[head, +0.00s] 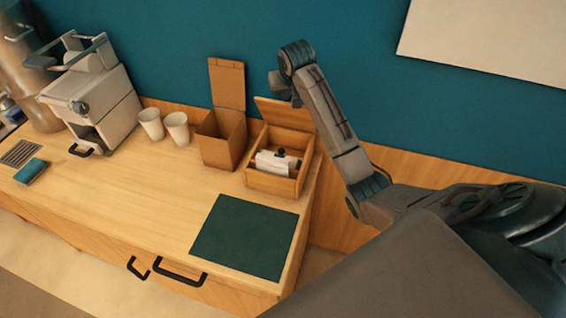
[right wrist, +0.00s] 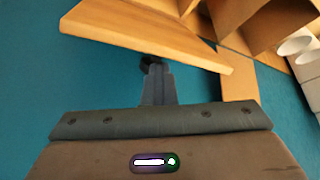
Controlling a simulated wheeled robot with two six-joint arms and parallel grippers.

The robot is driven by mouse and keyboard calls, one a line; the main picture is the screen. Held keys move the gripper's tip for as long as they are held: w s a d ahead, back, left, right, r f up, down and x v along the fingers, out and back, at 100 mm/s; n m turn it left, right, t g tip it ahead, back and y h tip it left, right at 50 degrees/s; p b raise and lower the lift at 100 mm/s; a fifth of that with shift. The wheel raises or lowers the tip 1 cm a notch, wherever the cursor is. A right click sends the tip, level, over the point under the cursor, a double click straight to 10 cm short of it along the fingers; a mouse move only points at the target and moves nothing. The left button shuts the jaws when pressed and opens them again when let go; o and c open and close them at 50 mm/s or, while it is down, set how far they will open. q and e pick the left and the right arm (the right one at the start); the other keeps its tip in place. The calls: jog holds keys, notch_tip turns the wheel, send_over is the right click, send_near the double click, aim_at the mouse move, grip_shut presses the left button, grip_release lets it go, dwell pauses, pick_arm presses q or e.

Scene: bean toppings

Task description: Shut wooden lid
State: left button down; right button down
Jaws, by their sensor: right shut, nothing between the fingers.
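The wooden lid (head: 276,111) stands raised, tilted back, at the rear of a wooden box (head: 270,182) near the counter's right end. White packets (head: 272,161) and a small dark item lie in the box. My right gripper (head: 284,86) is shut and empty, just above and close to the lid's upper edge. In the right wrist view, the lid (right wrist: 140,32) slants across the top, with the shut fingers (right wrist: 150,64) by its edge. I cannot tell whether they touch. My left gripper is not in view.
A brown box (head: 221,152) with its own flap up stands left of the wooden box. Two white cups (head: 177,128) and a grey machine (head: 95,100) stand farther left. A dark green mat (head: 243,236) lies in front. The blue wall (head: 180,50) is close behind.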

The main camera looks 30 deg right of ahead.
jog(key=shift+s+a+f, duration=0.3)
jog(key=shift+s+f, duration=0.15)
jog(key=shift+f, duration=0.15)
jog(key=s+a+f, duration=0.2)
jog(key=s+a, duration=0.2)
jog(key=a, duration=0.1)
jog(key=shift+f, duration=0.25)
dwell(0.6)
jog(key=shift+a+r, duration=0.15)
notch_tip(320, 180, up, 10)
dwell(0.9)
